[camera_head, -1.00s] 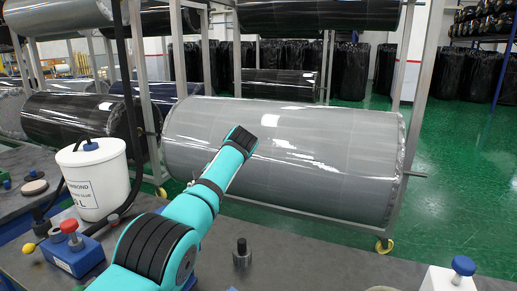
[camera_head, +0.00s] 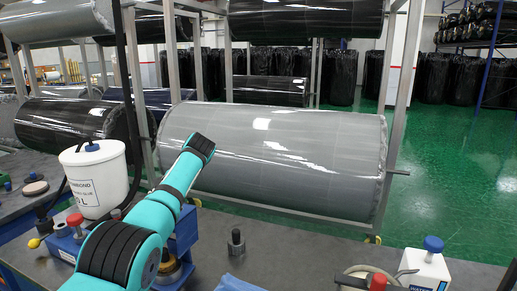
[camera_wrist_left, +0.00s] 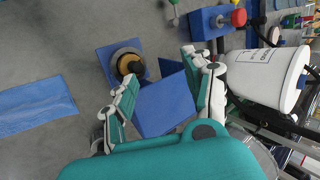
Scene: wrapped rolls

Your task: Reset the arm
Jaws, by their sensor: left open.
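My teal left arm (camera_head: 150,215) reaches in from the lower left of the head view, and its black-capped elbow overlaps the grey wrapped roll in the picture. The left gripper is hidden there. In the left wrist view my left gripper (camera_wrist_left: 168,82) is open, with its two fingers spread apart. A blue block-shaped fixture (camera_wrist_left: 165,105) shows between and below the fingers; I cannot tell whether they touch it. A round brass-and-black piece on a blue base (camera_wrist_left: 128,65) lies just beyond the left finger. My right gripper is in neither view.
A white glue bucket (camera_head: 97,178) stands left of the arm. On the bench are a dark small weight (camera_head: 236,243), a blue cloth (camera_head: 235,284) and a white bottle (camera_head: 424,268). The grey roll (camera_head: 290,150) hangs on a rack behind.

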